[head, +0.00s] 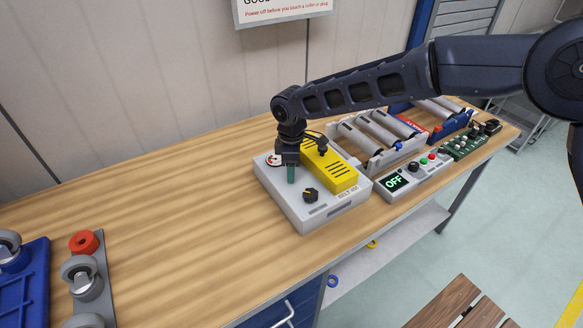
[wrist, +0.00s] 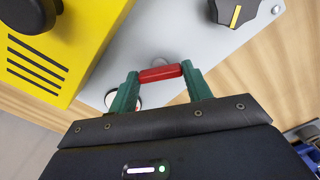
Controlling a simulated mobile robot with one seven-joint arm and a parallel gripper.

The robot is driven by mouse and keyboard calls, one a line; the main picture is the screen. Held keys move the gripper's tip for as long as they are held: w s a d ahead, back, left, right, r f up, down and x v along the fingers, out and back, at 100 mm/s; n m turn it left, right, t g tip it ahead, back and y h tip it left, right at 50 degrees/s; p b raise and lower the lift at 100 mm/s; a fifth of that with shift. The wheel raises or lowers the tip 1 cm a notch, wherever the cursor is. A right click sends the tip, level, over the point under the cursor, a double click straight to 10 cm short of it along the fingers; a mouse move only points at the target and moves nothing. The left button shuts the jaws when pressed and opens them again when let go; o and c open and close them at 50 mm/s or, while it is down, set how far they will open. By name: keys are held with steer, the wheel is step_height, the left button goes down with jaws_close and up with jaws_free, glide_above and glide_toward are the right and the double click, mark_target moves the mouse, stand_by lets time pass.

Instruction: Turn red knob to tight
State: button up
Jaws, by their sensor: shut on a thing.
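In the wrist view, the red knob (wrist: 160,73) is a short red bar over the light grey top of a control box (wrist: 172,38). My gripper (wrist: 160,78) is shut on it, with a green finger at each end of the bar. In the head view, my gripper (head: 291,174) points down at the grey box (head: 310,220), and its fingers hide the red knob. A small round white gauge (head: 274,160) with a red mark sits behind the gripper. I cannot read any "tight" mark or where the knob points.
On the box are a yellow slotted cover (head: 333,170) and a black knob (head: 311,195) with a yellow line. To its right stand a panel showing OFF (head: 394,183) and a roller frame (head: 370,140). Casters, one with a red part (head: 84,243), lie far left. The left-middle bench is clear.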

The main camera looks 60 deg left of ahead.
steer(key=m, duration=0.5)
steer(key=shift+r+m, duration=0.1)
steer(key=shift+m, duration=0.2)
steer(key=m, duration=0.5)
steer(key=shift+m, duration=0.3)
steer(key=o, duration=1)
step_height(320, 180, up, 11)
steer(key=shift+f, duration=0.15)
stand_by(0.4)
